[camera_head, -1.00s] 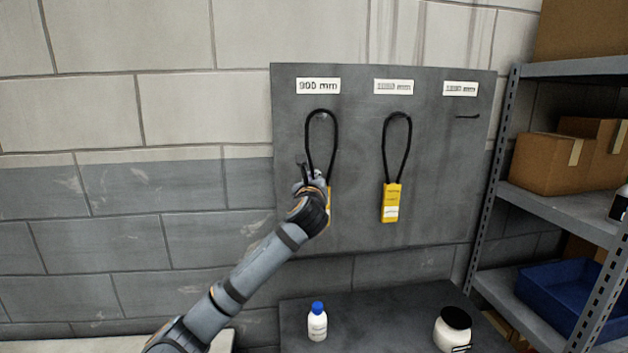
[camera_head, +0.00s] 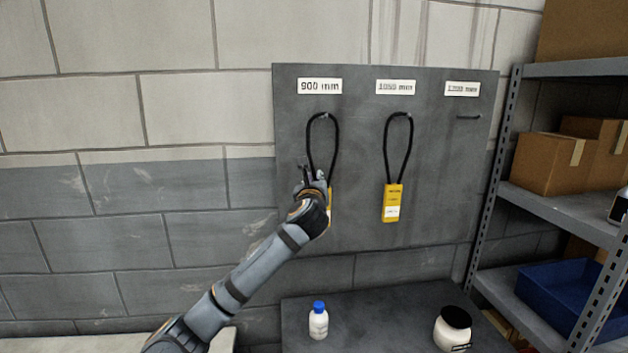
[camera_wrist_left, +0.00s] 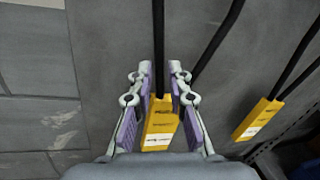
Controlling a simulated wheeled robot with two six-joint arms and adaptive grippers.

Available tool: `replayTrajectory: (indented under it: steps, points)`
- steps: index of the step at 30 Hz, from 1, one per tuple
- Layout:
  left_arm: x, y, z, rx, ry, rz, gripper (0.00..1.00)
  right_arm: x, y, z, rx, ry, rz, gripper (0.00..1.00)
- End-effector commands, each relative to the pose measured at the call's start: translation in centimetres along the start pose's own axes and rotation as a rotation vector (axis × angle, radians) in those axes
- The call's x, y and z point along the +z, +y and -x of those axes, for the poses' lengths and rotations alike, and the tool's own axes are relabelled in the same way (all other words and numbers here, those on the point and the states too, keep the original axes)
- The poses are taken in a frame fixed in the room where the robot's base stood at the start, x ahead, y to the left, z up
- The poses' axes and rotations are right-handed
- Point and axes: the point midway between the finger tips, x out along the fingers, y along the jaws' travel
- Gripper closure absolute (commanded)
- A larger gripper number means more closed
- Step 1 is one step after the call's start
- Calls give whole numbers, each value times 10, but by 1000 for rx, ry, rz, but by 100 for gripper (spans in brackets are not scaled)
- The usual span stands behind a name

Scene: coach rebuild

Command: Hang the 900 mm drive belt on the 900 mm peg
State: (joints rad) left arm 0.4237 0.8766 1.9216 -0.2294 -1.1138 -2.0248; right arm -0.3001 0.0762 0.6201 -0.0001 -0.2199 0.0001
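The 900 mm drive belt, a black loop (camera_head: 337,140) with a yellow tag, hangs over the peg (camera_head: 323,115) below the 900 mm label (camera_head: 320,86). My left gripper (camera_head: 312,174) is at the loop's lower left and hides most of the tag in the head view. In the left wrist view, my left gripper (camera_wrist_left: 160,88) has its fingers apart, one on each side of a belt strand and the tag (camera_wrist_left: 160,125). A gap shows between fingers and strand. My right gripper is not in view.
Another belt with a yellow tag (camera_head: 392,203) hangs on the middle peg. The right peg (camera_head: 468,117) is bare. A blue-capped bottle (camera_head: 318,322) and a black-lidded jar (camera_head: 453,330) stand on the surface below. A metal shelf (camera_head: 560,205) with boxes is at right.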

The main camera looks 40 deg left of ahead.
Motion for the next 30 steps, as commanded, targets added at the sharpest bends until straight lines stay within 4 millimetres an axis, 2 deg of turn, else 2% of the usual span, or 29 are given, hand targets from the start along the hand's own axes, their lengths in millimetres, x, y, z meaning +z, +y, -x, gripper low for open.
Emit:
replayTrajectory:
  steps: [1, 3, 11, 14, 17, 25, 30]
  points:
    - [0, 0, 0, 0, 0, 0, 71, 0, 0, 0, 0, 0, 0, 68]
    - [0, 0, 0, 0, 0, 0, 64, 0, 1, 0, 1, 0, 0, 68]
    - [-1, 0, 0, 1, 1, 0, 64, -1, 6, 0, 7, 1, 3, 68]
    - [0, 0, 6, 0, 0, -3, 64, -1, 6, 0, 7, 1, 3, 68]
    - [0, 0, 23, -1, -1, -6, 64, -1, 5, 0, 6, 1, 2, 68]
    - [0, -1, 92, -4, -2, -12, 64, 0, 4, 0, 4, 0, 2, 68]
    - [1, 0, 110, 0, -2, -6, 64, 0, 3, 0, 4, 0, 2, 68]
